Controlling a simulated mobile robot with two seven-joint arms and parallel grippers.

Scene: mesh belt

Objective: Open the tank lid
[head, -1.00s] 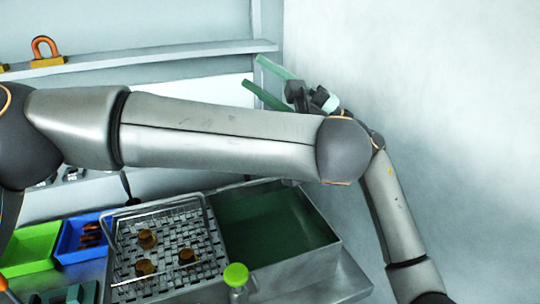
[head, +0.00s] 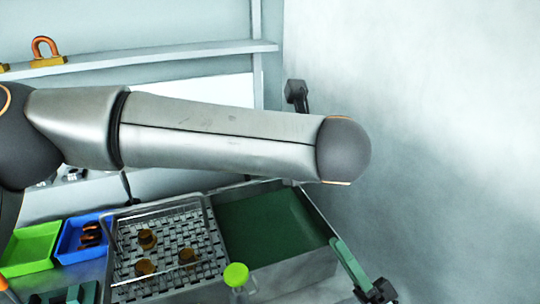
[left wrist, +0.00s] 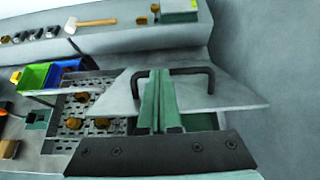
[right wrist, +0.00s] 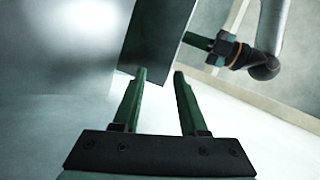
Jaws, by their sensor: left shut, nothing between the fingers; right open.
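The tank (head: 322,268) stands right of the mesh basket, its green inside visible from above in the head view. In the left wrist view, a pale grey lid (left wrist: 235,92) with a black bar handle (left wrist: 208,73) shows at the tank. My left gripper (left wrist: 157,75) is shut and empty, its fingers in front of the handle; contact is unclear. In the head view my left arm hides it. My right gripper (head: 335,243) is open at the tank's right side. In the right wrist view it (right wrist: 160,72) is empty below a dark plate (right wrist: 155,38), possibly the lid.
The mesh basket (head: 205,222) holds several brown parts. A green-capped bottle (head: 237,278) stands in front. Blue (head: 68,250) and green (head: 30,250) bins are at left. A shelf (head: 150,57) runs along the back wall.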

